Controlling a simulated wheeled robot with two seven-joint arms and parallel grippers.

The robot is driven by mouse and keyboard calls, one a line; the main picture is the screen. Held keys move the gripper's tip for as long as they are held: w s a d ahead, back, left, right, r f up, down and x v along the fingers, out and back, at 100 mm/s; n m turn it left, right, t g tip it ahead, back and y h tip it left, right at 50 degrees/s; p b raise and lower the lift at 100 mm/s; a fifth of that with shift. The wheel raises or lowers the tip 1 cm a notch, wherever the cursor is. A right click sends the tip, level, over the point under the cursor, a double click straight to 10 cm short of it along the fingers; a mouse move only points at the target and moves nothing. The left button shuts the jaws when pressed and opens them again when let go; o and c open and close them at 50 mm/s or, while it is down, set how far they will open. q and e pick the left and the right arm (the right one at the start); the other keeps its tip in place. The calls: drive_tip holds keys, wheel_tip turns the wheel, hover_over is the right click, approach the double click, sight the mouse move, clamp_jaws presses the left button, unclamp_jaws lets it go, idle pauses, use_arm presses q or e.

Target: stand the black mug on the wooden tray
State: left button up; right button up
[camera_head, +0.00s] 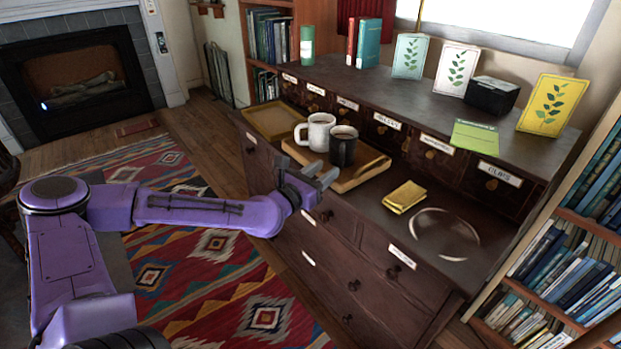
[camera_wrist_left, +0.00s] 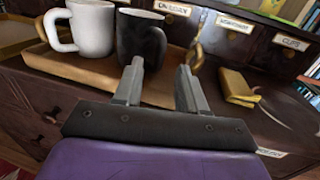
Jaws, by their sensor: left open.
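The black mug (camera_head: 343,146) stands upright on the wooden tray (camera_head: 364,176), next to a white mug (camera_head: 318,132). The tray rests on the dark wooden cabinet's ledge. In the left wrist view the black mug (camera_wrist_left: 139,48) is just beyond my left fingertips, with the tray (camera_wrist_left: 80,68) under it. My left gripper (camera_head: 328,173) is open and empty at the tray's front edge, in front of the black mug; it also shows in the left wrist view (camera_wrist_left: 160,80). I cannot tell whether a finger touches the mug. My right gripper is not in view.
A yellow tray (camera_head: 270,123) lies left of the wooden tray. A folded yellow cloth or packet (camera_head: 404,197) lies right of it, beside a pale ring mark (camera_head: 445,233). Small drawers line the back, with cards, books and a black box (camera_head: 491,95) on the shelf above.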

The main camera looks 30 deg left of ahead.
use_arm(q)
drive_tip(key=s+p, duration=0.2)
drive_tip(key=s, duration=0.4)
drive_tip(key=s+d+f+m+g, duration=0.3)
drive_tip(key=f+m, duration=0.1)
drive_tip(key=f, duration=0.3)
drive_tip(key=s+d+f+m+g+h, duration=0.1)
drive_tip(key=s+d+f+m+g, duration=0.25)
drive_tip(key=f, duration=0.35)
drive_tip(key=s+d+f+m+g, duration=0.2)
drive_tip(key=s+d+f+m, duration=0.15)
drive_tip(key=f, duration=0.35)
drive_tip(key=s+a+f+m+g+y, duration=0.3)
drive_tip(key=s+a+f+m, duration=0.1)
drive_tip(key=s+m, duration=0.4)
drive_tip(key=s+a+f+m+g+y, duration=0.3)
drive_tip(key=s+a+f+m, duration=0.2)
drive_tip(key=s, duration=0.7)
wheel_tip(320, 180, down, 2)
drive_tip(key=m, duration=0.3)
drive_tip(key=shift+a+m+y, duration=0.15)
drive_tip(key=shift+m+y, duration=0.15)
drive_tip(key=shift+m, duration=0.1)
drive_tip(key=shift+w, duration=0.1)
